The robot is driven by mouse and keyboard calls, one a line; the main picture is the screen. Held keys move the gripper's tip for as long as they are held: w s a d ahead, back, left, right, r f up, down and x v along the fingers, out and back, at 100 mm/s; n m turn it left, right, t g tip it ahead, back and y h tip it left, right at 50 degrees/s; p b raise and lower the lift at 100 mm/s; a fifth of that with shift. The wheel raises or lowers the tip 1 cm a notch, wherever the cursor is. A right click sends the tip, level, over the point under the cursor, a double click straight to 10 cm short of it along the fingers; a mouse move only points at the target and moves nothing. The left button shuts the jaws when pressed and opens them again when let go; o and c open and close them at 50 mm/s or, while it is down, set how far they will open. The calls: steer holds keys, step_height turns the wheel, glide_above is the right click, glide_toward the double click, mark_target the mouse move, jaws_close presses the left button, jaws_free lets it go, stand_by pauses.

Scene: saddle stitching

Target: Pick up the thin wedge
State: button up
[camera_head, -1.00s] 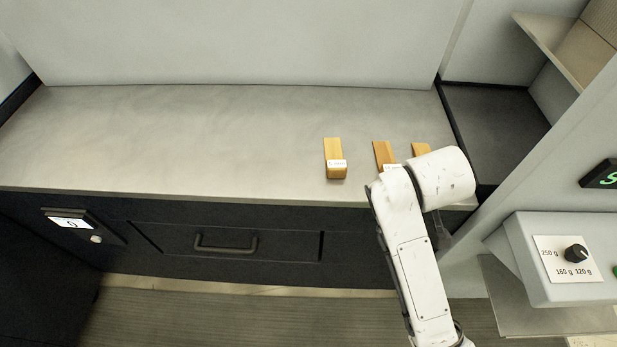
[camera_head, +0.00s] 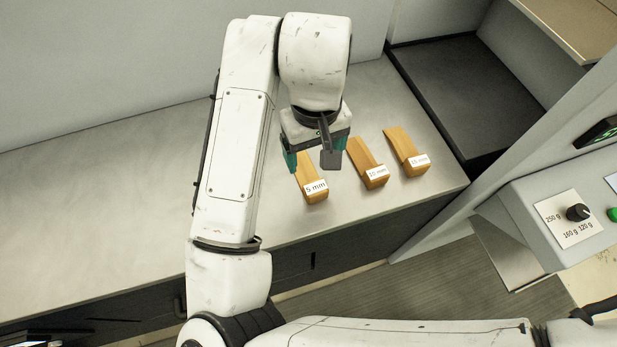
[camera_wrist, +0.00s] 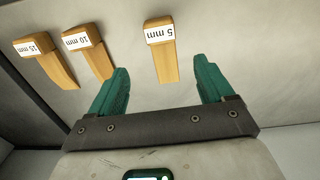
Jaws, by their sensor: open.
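Three wooden wedges lie on the grey counter. The thin wedge, labelled 5 mm (camera_head: 314,192), is the leftmost in the head view; its far part is partly hidden by my gripper. In the wrist view the 5 mm wedge (camera_wrist: 166,62) lies ahead of and between the two fingers, with its label at the far end. My gripper (camera_head: 312,163) is open and empty, with green fingers over the thin wedge's back part; the wrist view also shows my gripper (camera_wrist: 163,82). The fingers appear apart from the wedge; their height above it is unclear.
The 10 mm wedge (camera_head: 371,170) and the 15 mm wedge (camera_head: 409,157) lie to the right on the counter (camera_head: 120,200). A dark recessed surface (camera_head: 465,95) adjoins the counter's right edge. A control box with a knob (camera_head: 575,220) stands at right. The counter's left is clear.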

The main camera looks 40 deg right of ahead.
mark_target(306, 171)
step_height(306, 171, down, 10)
steer(key=shift+a+f+p, duration=0.1)
steer(key=shift+a+p, duration=0.05)
steer(key=shift+p, duration=0.3)
steer(key=shift+c, duration=0.5)
steer(key=c, duration=1)
